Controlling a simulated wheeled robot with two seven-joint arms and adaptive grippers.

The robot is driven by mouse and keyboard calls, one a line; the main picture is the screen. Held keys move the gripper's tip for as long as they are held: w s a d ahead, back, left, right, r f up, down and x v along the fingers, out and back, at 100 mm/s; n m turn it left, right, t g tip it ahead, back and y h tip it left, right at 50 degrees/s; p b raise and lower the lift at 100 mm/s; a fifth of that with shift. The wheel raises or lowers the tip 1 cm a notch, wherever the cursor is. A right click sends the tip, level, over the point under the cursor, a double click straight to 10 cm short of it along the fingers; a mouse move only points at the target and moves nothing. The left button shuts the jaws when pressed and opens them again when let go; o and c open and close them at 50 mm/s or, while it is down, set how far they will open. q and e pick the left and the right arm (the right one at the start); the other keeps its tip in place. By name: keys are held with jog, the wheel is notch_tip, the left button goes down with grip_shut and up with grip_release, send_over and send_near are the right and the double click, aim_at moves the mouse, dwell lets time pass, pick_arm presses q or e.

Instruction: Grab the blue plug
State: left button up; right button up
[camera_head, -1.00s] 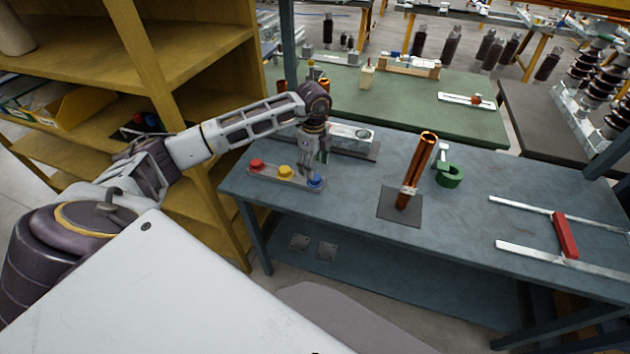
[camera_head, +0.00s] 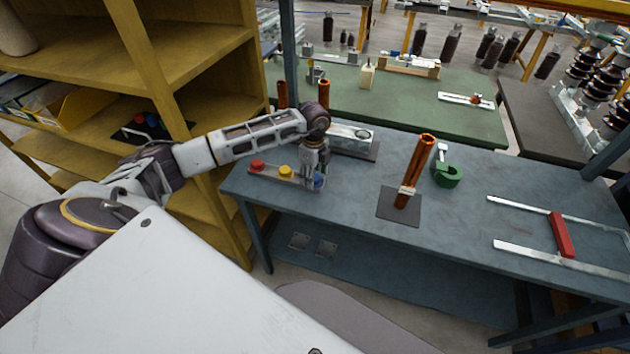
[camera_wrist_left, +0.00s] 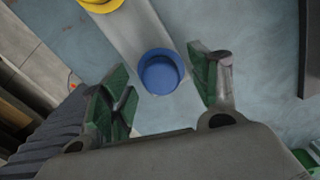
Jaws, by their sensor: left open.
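The blue plug (camera_head: 319,181) sits at the right end of a grey strip (camera_head: 270,178) on the blue-grey table, partly hidden by my left gripper (camera_head: 314,176). In the left wrist view the blue plug (camera_wrist_left: 161,72) shows from above, between and slightly beyond the two open green-lined fingers (camera_wrist_left: 165,95). The fingers stand apart on either side of it, with a gap on each side. A yellow plug (camera_head: 286,171) and a red plug (camera_head: 257,165) stand on the same strip to the left. My right gripper is not in view.
A grey block (camera_head: 352,140) lies behind my gripper. A copper-coloured cylinder (camera_head: 414,172) stands on a dark plate to the right. A green part (camera_head: 447,176) and a red-handled frame (camera_head: 562,234) lie farther right. Yellow shelves (camera_head: 190,50) stand at the left.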

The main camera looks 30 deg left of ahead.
pick_arm(q)
jog(key=c, duration=0.9)
jog(key=shift+c, duration=0.2)
jog(key=shift+r, duration=0.15)
notch_tip(320, 180, up, 10)
jog(key=b, duration=0.1)
dwell(0.5)
